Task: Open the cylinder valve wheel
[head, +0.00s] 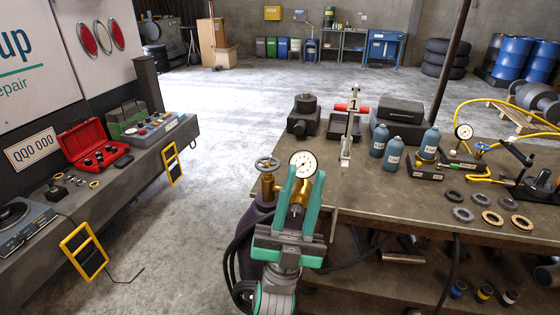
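The valve wheel (267,163) is a small round handwheel on a brass valve (268,186). The valve tops a dark purple gas cylinder (254,222) standing at the near left corner of the workbench. A white-faced round gauge (303,163) sits just right of the wheel, partly behind my fingertips. My gripper (305,176) has teal fingers pointing up and away, to the right of the wheel and apart from it in the picture. The fingers are spread, with brass fittings showing between them; contact with these cannot be told. My gripper hides part of the cylinder and gauge fittings.
The workbench (400,195) to the right carries blue bottles (393,152), metal rings and a gauge rig with yellow hoses. Dark hoses (238,255) hang beside the cylinder. Open floor lies left, before another bench.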

